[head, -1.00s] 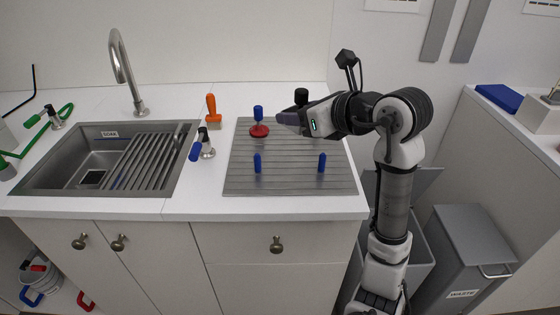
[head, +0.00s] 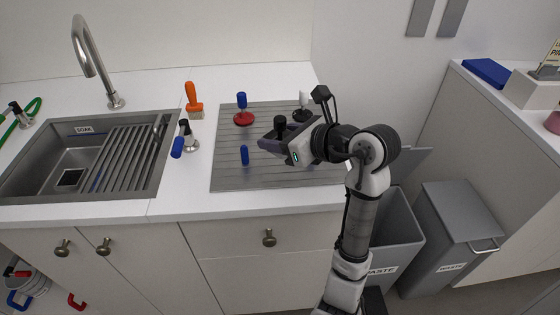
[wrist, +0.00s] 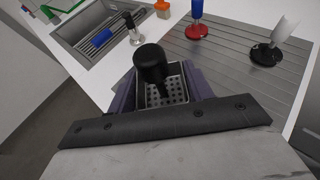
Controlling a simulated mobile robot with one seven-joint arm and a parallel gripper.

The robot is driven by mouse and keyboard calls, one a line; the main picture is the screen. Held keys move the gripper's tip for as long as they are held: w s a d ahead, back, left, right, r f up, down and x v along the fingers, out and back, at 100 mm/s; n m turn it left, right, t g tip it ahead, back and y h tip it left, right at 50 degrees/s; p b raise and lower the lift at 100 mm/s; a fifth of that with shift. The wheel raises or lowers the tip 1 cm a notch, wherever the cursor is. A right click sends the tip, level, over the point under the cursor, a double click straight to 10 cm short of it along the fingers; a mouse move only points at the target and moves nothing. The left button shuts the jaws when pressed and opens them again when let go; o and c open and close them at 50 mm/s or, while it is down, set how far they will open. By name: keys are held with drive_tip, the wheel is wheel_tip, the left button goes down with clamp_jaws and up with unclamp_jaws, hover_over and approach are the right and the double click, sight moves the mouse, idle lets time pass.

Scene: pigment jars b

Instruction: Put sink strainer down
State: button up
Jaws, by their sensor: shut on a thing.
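The sink strainer (wrist: 152,62) is a square, perforated metal basket with a black knob. It sits between the purple fingers of my gripper (wrist: 165,90) in the wrist view. In the head view its black knob (head: 281,124) shows above my gripper (head: 272,143), which is shut on it over the grey ribbed drainboard (head: 228,176). The fingers hide much of the basket in the head view. I cannot tell whether its underside touches the board.
A red-based, blue-handled piece (head: 243,118) and a black-based, white-handled piece (head: 303,106) stand behind my gripper. Farther left are an orange-handled brush (head: 194,100), a tap fitting (head: 186,137) and the sink (head: 30,198). The board's front left is clear.

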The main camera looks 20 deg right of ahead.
sight(280, 173)
wheel_tip(280, 173, down, 8)
drive_tip(key=shift+f+p, duration=0.1)
drive_tip(key=shift+p, duration=0.3)
drive_tip(key=shift+f+b, duration=0.15)
drive_tip(key=shift+b, duration=0.15)
drive_tip(key=o, duration=1.2)
drive_tip(key=shift+c, duration=0.2)
